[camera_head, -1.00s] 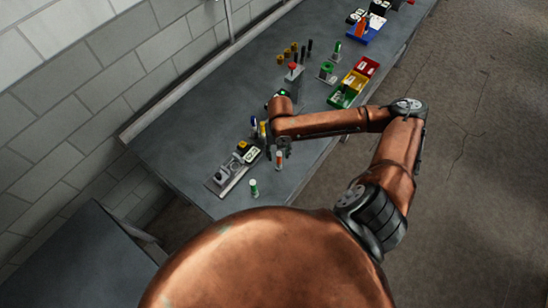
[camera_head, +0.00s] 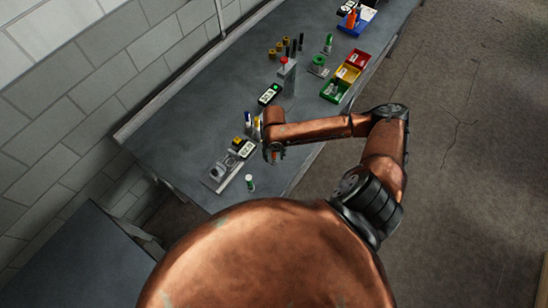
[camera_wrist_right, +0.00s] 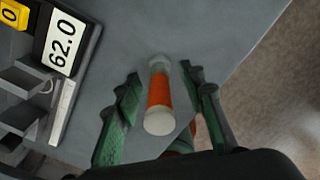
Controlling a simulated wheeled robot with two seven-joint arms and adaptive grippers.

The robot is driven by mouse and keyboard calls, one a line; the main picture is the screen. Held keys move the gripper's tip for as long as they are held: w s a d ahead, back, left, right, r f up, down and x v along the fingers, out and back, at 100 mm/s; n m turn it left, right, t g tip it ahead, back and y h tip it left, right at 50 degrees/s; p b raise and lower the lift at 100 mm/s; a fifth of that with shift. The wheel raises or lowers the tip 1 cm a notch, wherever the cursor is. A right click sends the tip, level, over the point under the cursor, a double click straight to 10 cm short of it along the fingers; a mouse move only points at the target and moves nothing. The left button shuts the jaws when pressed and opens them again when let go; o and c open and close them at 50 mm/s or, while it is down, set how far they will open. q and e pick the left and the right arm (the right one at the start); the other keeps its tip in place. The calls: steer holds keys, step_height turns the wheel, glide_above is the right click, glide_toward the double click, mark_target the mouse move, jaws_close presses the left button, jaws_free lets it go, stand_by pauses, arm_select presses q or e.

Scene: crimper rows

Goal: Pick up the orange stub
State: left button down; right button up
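The orange stub (camera_wrist_right: 160,95) is a short cylinder with an orange band and pale ends, in the middle of the right wrist view. My right gripper (camera_wrist_right: 165,80) is open, with one green finger on each side of the stub and a visible gap on both sides. In the head view my right gripper (camera_head: 275,153) is over the near part of the bench, and it largely hides the stub there. My left gripper is not in view.
Left of the right gripper is a fixture with a display reading 62.0 (camera_wrist_right: 62,42). A green-banded stub (camera_head: 249,183) stands near the bench's front. A grey post with a red top (camera_head: 289,78) and coloured bins (camera_head: 346,74) are farther back. Bare bench (camera_head: 180,125) lies to the left.

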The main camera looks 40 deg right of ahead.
jaws_close()
steer(key=shift+r, duration=0.2)
stand_by(0.4)
